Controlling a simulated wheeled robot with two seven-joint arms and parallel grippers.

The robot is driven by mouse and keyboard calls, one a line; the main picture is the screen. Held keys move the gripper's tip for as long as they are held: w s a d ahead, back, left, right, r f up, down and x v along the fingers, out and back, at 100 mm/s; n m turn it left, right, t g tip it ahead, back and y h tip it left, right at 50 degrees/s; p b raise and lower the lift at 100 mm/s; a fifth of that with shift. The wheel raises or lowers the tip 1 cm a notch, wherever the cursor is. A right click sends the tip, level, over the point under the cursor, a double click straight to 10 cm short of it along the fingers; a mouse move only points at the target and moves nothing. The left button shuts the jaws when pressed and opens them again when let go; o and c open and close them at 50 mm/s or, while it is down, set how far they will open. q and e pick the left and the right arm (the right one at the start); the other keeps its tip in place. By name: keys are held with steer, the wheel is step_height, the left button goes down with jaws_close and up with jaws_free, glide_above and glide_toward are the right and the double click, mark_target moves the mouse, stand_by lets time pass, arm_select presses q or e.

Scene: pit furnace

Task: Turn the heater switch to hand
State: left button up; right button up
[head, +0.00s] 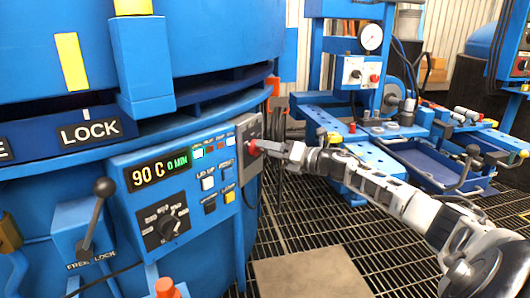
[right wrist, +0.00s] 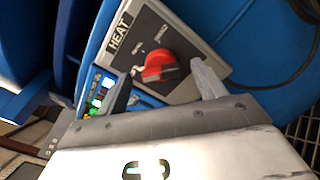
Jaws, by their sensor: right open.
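The heater switch is a red knob (right wrist: 160,68) on a grey plate labelled HEAT (right wrist: 185,40). In the head view the plate (head: 249,128) sits on the right side of the blue control panel, and the red knob (head: 253,148) shows at the gripper's tip. My right gripper (head: 268,148) reaches in from the right, close in front of the knob. In the right wrist view its two fingers (right wrist: 166,88) are apart, with the knob in the gap just ahead of them; I cannot tell whether they touch it. The position marks are too small to read. My left gripper is not in view.
The control panel carries a lit display (head: 160,171), small buttons and a black dial (head: 165,224). A lever with a black ball (head: 96,210) stands at the left. A blue machine with a gauge (head: 371,37) is behind my right arm. The grating floor (head: 300,238) is open.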

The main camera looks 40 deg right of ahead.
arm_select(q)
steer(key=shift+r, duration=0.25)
arm_select(e)
steer(key=shift+x, duration=1.15)
steer(key=c, duration=1)
